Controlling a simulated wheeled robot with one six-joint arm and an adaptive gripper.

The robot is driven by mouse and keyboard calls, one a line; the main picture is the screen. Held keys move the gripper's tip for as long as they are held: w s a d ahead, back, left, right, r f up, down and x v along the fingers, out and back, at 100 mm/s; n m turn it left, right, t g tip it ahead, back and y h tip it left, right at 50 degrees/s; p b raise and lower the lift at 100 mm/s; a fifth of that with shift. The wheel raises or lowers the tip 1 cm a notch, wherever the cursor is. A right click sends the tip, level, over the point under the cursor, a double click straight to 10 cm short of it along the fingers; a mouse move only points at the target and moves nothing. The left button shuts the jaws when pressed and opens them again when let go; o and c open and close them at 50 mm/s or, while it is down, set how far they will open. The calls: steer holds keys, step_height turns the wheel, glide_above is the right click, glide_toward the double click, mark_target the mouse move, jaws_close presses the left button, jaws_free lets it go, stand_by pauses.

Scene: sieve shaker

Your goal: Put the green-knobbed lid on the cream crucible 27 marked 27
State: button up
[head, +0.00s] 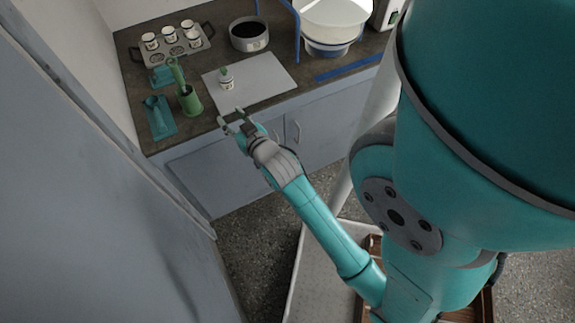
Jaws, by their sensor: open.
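A small cream crucible (227,84) stands upright on the pale mat (265,80) on the counter. Its dark marking is too small to read. A lid with a green knob (226,72) shows at the top of this crucible and appears to rest on it; I cannot tell whether it is fully seated. My gripper (231,117) is open and empty. It is apart from the crucible, in front of it near the counter's front edge.
A rack (172,50) with several cream crucibles stands at the back left. A green cup (190,103) with a brush and a teal tray (160,120) stand left of the mat. A dark-topped round pan (249,34) and a large white bowl (333,14) are behind.

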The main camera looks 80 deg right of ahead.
steer(key=s+a+f+n+t+y, duration=0.1)
steer(key=s+a+y, duration=0.15)
steer(key=a, duration=0.35)
steer(key=s+a+f+n+y, duration=0.1)
steer(key=s+a+n, duration=0.15)
steer(key=a, duration=0.35)
steer(key=s+a+f+n+t+y, duration=0.1)
steer(key=s+a+f, duration=0.15)
steer(key=a, duration=0.35)
steer(key=s+a+r+n+y, duration=0.1)
steer(key=s+a+r+y, duration=0.1)
steer(key=s+a, duration=0.3)
steer(key=s+a+r+n+y, duration=0.2)
steer(key=s+a, duration=0.3)
steer(key=s, duration=0.4)
steer(key=shift+s+r+t+y, duration=0.25)
steer(key=shift+r+y, duration=0.25)
steer(key=shift+y, duration=0.35)
steer(key=shift+n, duration=0.25)
